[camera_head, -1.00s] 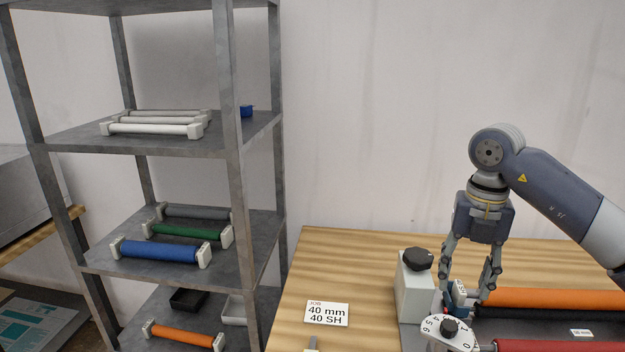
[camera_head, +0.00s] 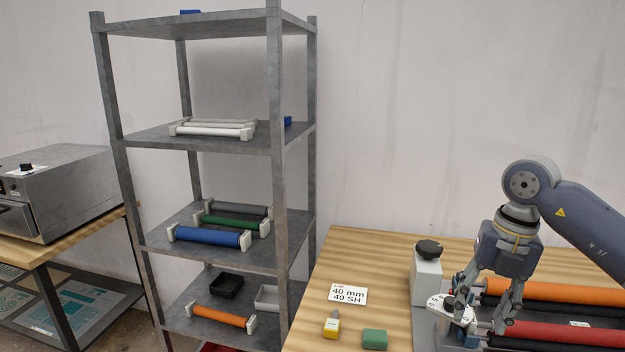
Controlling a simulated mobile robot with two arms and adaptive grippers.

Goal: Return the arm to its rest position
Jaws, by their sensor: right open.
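My right gripper (camera_head: 487,308) comes in from the right and points down over the left end of the plate processor (camera_head: 427,322) on the wooden table. Its fingers are open, close to the white numbered dial (camera_head: 437,306) and a small blue part (camera_head: 463,316). Whether a finger touches the blue part I cannot tell. Beside it lie an orange roller (camera_head: 560,291) and a red roller (camera_head: 565,333). My left gripper is out of view.
A grey block with a black knob (camera_head: 428,250) stands left of the gripper. A metal shelf (camera_head: 215,143) with rollers stands left.

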